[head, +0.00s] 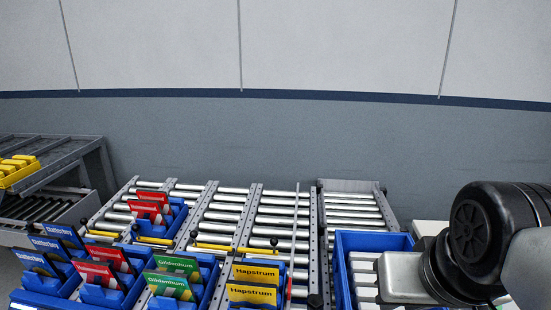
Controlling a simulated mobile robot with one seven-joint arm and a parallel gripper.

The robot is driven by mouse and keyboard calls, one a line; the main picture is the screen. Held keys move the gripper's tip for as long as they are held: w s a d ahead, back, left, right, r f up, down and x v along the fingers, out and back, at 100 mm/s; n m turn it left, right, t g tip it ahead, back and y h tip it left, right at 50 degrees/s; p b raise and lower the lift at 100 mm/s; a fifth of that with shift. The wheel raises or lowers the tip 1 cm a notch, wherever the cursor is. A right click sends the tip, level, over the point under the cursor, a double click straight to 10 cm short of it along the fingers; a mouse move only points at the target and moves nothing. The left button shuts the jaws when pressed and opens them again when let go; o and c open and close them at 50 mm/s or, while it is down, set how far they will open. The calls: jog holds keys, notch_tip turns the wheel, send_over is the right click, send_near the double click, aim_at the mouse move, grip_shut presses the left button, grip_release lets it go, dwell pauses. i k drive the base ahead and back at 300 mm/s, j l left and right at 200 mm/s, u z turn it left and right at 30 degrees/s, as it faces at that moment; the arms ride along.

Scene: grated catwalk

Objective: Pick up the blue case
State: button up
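Several blue containers show in the head view, and I cannot tell which one is the blue case. A larger blue crate (375,241) stands at the lower right, with pale items inside, partly hidden behind my arm. Blue bins with cards stand at the lower left: one with blue cards (45,285), one with red cards (103,296), one with green cards (205,265) and one with yellow cards. Another blue bin (178,218) with red cards sits farther back. My arm enters at the right edge; my gripper is not in view.
Roller conveyor lanes (280,211) run across the middle, with bare rollers behind the bins. Another roller lane (352,204) lies to their right. A plain grey wall closes the back.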

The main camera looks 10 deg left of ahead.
aim_at(39, 262)
jog(key=k+j, duration=0.1)
jog(key=j, duration=0.25)
jog(key=k+j, duration=0.1)
jog(key=j, duration=1.8)
jog(key=k+j, duration=0.15)
jog(key=j, duration=0.95)
jog(key=i+j, duration=0.1)
jog(key=j, duration=1.05)
jog(key=i+j, duration=0.1)
jog(key=j, duration=0.2)
jog(key=i+j, duration=0.15)
jog(key=j, duration=0.2)
jog(key=i+j, duration=0.1)
jog(key=j, duration=0.2)
jog(key=i+j, duration=0.1)
jog(key=j, duration=0.2)
jog(key=z, duration=0.05)
